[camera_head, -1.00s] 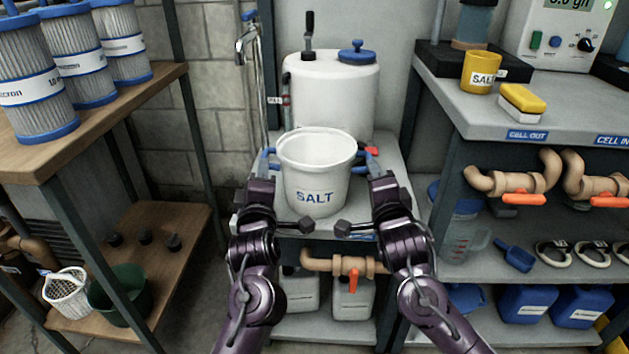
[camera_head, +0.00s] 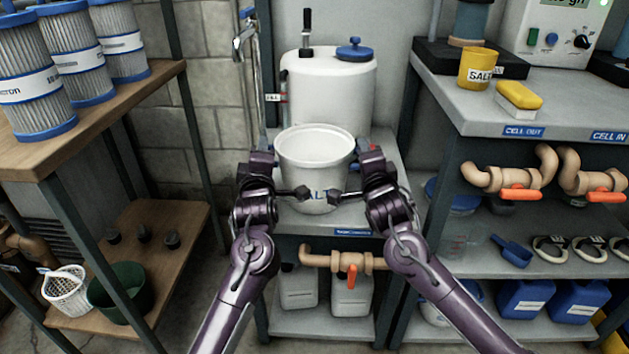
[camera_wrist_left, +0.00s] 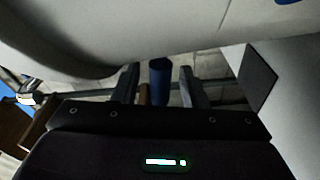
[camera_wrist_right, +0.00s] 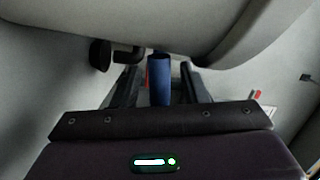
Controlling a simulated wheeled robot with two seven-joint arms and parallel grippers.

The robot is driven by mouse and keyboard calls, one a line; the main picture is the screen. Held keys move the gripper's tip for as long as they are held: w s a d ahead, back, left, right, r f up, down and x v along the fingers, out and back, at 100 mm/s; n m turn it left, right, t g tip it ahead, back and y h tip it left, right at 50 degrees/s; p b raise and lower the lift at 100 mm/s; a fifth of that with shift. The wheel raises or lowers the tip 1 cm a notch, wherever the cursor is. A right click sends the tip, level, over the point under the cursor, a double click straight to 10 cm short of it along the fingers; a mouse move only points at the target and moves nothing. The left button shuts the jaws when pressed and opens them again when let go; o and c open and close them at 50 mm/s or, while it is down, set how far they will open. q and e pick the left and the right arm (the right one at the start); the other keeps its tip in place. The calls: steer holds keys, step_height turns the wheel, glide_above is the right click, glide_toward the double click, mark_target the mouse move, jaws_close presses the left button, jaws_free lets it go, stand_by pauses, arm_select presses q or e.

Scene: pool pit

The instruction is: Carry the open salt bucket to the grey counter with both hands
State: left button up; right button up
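The open white salt bucket (camera_head: 316,158) stands upright on a grey stand (camera_head: 310,238) in the head view; its SALT label is partly hidden by my arms. My left gripper (camera_head: 263,157) is at the bucket's left side and my right gripper (camera_head: 369,157) at its right side. In the left wrist view a blue handle (camera_wrist_left: 160,80) lies between the spread fingers, with gaps beside it. The right wrist view shows the other blue handle (camera_wrist_right: 160,80) between spread fingers, also with gaps. A grey counter (camera_head: 470,108) is on the right.
A white tank (camera_head: 330,90) with a blue cap is behind the bucket. A yellow SALT cup (camera_head: 478,68) and yellow sponge (camera_head: 518,96) are on the counter, whose front-left part is bare. Pipes with orange valves (camera_head: 520,194) jut below it. A wooden shelf with filters (camera_head: 38,80) is left.

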arm_select(q)
steer(key=shift+w, duration=0.2)
arm_select(e)
steer(key=shift+w, duration=0.2)
arm_select(q)
jaws_close()
arm_select(e)
jaws_close()
stand_by(0.9)
